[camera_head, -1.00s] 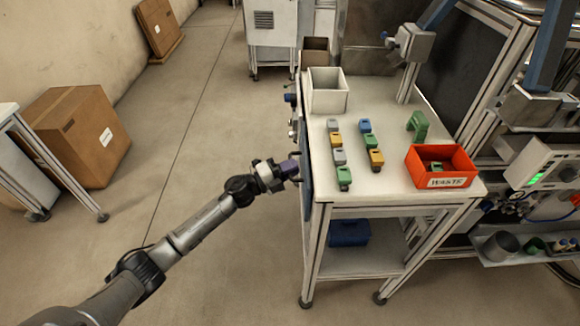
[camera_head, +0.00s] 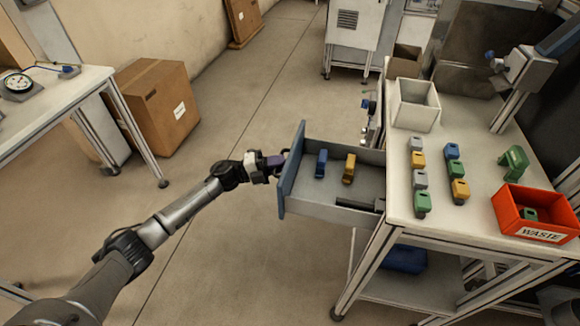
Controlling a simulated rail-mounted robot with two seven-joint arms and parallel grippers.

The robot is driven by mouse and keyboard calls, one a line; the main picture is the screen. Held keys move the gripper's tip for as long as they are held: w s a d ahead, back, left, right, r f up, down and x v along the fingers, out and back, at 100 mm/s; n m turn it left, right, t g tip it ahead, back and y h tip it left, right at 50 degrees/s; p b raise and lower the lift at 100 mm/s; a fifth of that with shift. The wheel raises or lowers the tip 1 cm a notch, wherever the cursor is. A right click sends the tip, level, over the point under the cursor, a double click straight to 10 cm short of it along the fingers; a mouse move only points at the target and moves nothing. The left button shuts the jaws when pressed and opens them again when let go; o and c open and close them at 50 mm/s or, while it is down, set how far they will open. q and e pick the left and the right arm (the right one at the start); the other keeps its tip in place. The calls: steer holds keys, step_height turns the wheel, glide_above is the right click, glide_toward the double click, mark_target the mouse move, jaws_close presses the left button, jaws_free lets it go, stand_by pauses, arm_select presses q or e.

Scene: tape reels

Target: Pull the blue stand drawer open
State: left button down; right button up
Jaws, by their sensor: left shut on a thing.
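The blue stand drawer (camera_head: 291,176) sticks out from the left side of the white-topped stand (camera_head: 400,205). Its blue front faces left and its grey inside shows. A blue reel (camera_head: 321,163) and a yellow reel (camera_head: 349,168) lie in it, with a dark item (camera_head: 362,204) near the stand. My left gripper (camera_head: 279,160) is at the outer side of the drawer front and is shut on its handle, which is mostly hidden by the fingers. My right gripper is not in view.
Several coloured reels (camera_head: 420,180) stand on the top beside a white bin (camera_head: 415,104) and a red WASTE box (camera_head: 536,213). A cardboard box (camera_head: 160,105) and another table (camera_head: 60,90) are at the left. The floor between is clear.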

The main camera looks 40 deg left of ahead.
arm_select(q)
steer(key=shift+s+a, duration=0.25)
steer(key=shift+a, duration=0.3)
steer(key=shift+s+a, duration=0.25)
steer(key=shift+a, duration=0.3)
steer(key=c, duration=1.4)
jaws_free()
steer(key=shift+c, duration=0.2)
steer(key=p+v, duration=0.2)
steer(key=v, duration=1.1)
steer(key=shift+s+a, duration=0.25)
steer(key=shift+a, duration=0.1)
